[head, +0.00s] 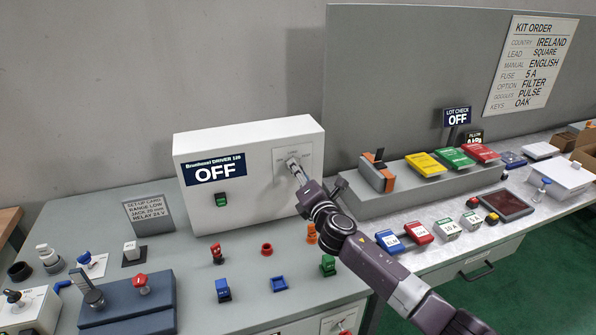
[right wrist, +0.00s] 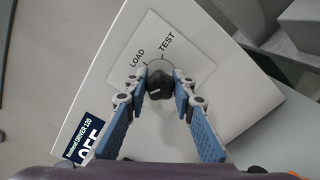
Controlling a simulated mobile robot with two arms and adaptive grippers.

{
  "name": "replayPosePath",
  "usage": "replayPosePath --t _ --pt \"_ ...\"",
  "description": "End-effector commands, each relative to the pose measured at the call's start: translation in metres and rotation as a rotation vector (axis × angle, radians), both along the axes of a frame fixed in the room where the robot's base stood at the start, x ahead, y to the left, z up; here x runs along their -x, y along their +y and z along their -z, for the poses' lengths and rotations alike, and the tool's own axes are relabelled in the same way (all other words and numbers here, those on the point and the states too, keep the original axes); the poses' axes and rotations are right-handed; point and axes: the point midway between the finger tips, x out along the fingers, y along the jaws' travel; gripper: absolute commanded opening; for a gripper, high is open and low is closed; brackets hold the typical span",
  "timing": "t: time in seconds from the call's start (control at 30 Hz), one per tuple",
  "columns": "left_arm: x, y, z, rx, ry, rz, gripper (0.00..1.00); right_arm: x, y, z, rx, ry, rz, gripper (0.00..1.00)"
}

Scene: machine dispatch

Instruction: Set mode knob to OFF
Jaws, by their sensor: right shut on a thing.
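The white driver box (head: 262,205) stands at the back of the bench. Its dark blue sign (head: 214,172) reads OFF, and the sign shows partly in the right wrist view (right wrist: 84,148). The black mode knob (right wrist: 159,85) sits on a light plate (right wrist: 208,68) on the box front, with the labels LOAD and TEST readable. Other knob labels are hidden or unreadable. My right gripper (head: 295,168) is at the plate, its fingertips shut on the knob from both sides. My left gripper is not in view.
A green rocker switch (head: 221,199) is on the box front, left of the knob. A grey shelf (head: 405,193) with coloured boxes stands close to the right of my right arm. Small coloured parts and a blue fixture (head: 130,305) lie in front and at left.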

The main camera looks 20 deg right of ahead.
Motion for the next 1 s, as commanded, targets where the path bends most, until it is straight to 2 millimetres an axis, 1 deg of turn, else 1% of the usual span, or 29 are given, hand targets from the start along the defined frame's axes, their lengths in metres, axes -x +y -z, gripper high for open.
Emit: replayPosePath --t 0.23,0.27,0.4,0.77,0.87,1.0 --pt "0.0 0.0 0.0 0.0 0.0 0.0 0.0 0.0 0.0 0.0 0.003 0.0 0.0 0.0" --pt "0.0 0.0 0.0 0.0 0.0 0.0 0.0 0.0 0.0 0.0 0.003 0.0 0.0 0.25" --pt "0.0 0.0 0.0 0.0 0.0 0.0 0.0 0.0 0.0 0.0 0.002 0.0 0.0 0.41" --pt "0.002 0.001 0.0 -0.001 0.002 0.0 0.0 0.003 -0.001 0.001 0.001 0.001 0.001 0.42" --pt "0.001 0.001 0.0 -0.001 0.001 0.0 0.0 0.01 -0.002 0.001 0.001 0.0 0.001 0.42" --pt "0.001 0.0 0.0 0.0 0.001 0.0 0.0 0.03 -0.002 0.001 0.003 0.0 -0.001 0.42"
